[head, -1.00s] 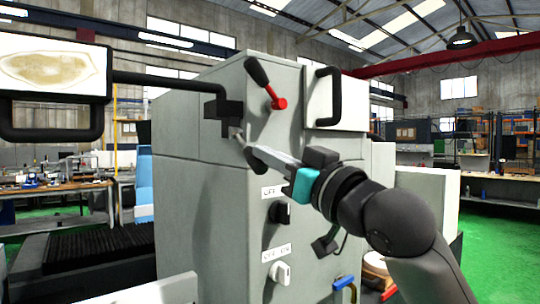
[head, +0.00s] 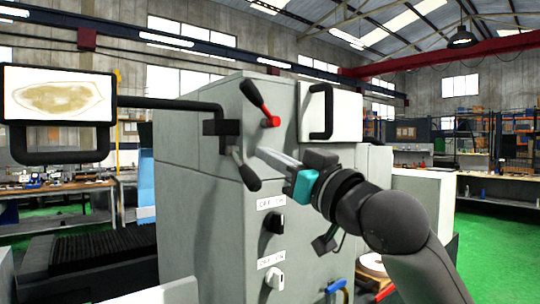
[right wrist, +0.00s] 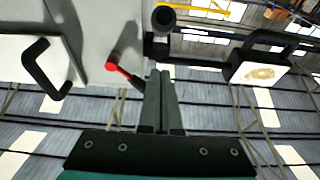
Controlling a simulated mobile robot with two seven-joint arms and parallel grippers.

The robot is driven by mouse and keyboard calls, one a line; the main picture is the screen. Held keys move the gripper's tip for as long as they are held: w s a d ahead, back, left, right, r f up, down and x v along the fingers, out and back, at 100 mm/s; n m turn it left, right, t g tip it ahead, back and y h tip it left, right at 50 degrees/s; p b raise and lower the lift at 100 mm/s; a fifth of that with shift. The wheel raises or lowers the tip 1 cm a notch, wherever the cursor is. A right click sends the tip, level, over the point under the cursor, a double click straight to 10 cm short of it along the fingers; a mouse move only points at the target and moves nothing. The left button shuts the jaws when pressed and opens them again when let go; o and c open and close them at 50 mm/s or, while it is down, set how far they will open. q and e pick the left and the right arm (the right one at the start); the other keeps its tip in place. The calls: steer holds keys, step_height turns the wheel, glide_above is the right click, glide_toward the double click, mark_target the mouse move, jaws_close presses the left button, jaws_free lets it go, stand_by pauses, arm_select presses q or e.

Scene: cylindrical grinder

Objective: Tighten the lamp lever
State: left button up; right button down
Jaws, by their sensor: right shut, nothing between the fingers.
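A black-handled lever with a grey shaft (head: 246,176) hangs down and slightly right from the dark clamp block (head: 221,127) at the cabinet's edge, where the lamp's black arm (head: 165,103) joins. I take it as the lamp lever. The lit panel (head: 58,95) hangs on that arm at left. My right gripper (head: 262,152) is shut and empty, its tips just right of the lever with a gap showing. In the right wrist view its fingers (right wrist: 160,75) are together, with a round black handle end (right wrist: 163,17) beyond them. My left gripper is not in view.
A red lever with a black handle (head: 257,100) sits above my right gripper on the grey cabinet (head: 190,190). A black door handle (head: 321,112) is to its right. Two switches, one black (head: 273,222) and one white (head: 274,278), are below.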

arm_select(q)
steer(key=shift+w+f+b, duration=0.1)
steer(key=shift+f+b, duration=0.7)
steer(key=shift+b, duration=0.35)
arm_select(e)
steer(key=f+v, duration=0.1)
steer(key=v, duration=0.9)
steer(key=shift+w+r, duration=0.1)
steer(key=shift+w, duration=0.05)
